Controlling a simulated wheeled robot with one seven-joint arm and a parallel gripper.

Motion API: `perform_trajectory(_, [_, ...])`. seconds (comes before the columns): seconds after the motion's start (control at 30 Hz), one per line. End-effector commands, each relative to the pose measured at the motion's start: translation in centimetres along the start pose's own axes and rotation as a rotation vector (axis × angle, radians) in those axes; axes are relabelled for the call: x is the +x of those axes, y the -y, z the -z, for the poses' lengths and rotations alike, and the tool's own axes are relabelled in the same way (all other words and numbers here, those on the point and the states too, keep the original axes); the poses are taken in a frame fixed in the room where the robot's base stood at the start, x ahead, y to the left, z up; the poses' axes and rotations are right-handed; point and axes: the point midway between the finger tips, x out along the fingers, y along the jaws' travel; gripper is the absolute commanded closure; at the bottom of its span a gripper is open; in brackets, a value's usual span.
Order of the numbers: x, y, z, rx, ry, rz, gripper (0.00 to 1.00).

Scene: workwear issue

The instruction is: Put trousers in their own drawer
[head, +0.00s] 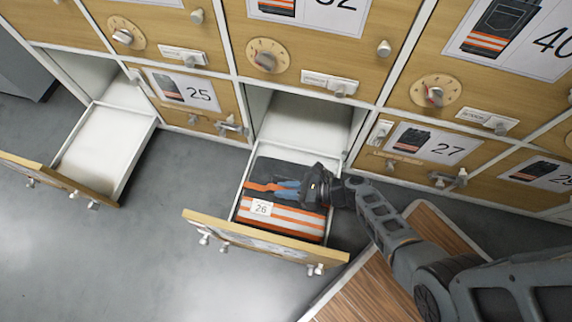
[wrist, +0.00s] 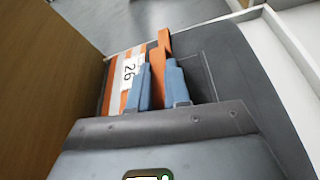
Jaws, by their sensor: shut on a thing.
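The trousers (head: 285,215) are a folded dark garment with orange and pale stripes and a label reading 26. They lie inside the open middle drawer (head: 237,202), which sits between the drawers marked 25 and 27. The drawer's own front number cannot be read. My gripper (head: 276,187) reaches into this drawer from the right, with blue fingers low over the garment. In the wrist view my gripper (wrist: 160,70) is shut on an orange strip of the trousers (wrist: 112,90), with the label beside the fingers. The hand hides part of the dark cloth.
Another open drawer (head: 93,153) at the left is empty. Closed wooden drawers with pictures, numbers, dials and handles surround the opening, including 25 (head: 190,92) and 27 (head: 437,148). A wooden-topped surface (head: 370,290) lies under my arm at lower right. Grey floor is clear at lower left.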

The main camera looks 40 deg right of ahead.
Motion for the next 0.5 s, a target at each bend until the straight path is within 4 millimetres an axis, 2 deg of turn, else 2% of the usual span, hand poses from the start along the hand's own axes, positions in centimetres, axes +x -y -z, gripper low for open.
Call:
perform_trajectory(0.03, [-0.03,-0.04,-0.02,0.000,0.000,0.000,1.00])
perform_trajectory(0.07, [-0.03,-0.08,0.10,0.001,-0.002,0.000,0.80])
perform_trajectory(0.3, [-0.03,-0.07,0.07,0.001,-0.002,0.000,0.58])
perform_trajectory(0.5, [-0.04,-0.06,0.04,0.001,-0.001,0.000,0.58])
